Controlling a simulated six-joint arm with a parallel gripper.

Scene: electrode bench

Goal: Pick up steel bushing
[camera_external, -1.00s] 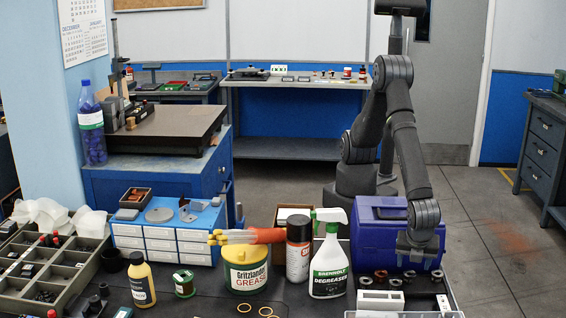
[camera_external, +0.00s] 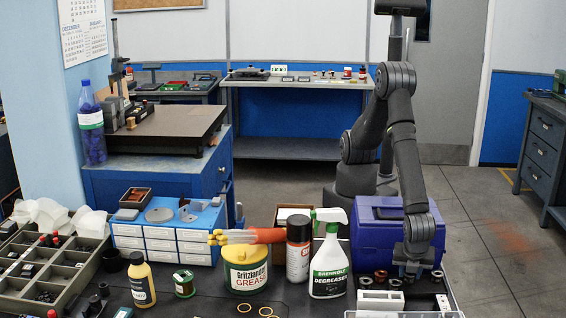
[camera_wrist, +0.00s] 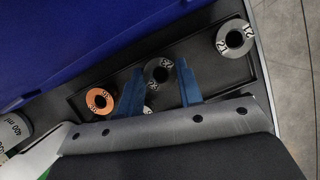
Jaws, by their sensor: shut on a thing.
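My gripper (camera_wrist: 160,67) is low over the row of bushings in the wrist view, its two blue fingers on either side of a dark grey ring-shaped bushing (camera_wrist: 157,73). The gripper is shut on this bushing, which looks like steel and still sits at tray level. In the external view my gripper (camera_external: 412,267) is down at the row, in front of the blue case. A paler grey bushing (camera_wrist: 235,37) stands to the right. A copper-coloured bushing (camera_wrist: 101,101) is to the left. Another bushing is mostly hidden behind the gripper body.
The blue case (camera_external: 375,220) stands close behind the row. A degreaser spray bottle (camera_external: 329,268) and a black spray can (camera_external: 298,250) are to the left. The dark tray (camera_wrist: 205,62) holds the bushings. A white block (camera_external: 380,301) is in front.

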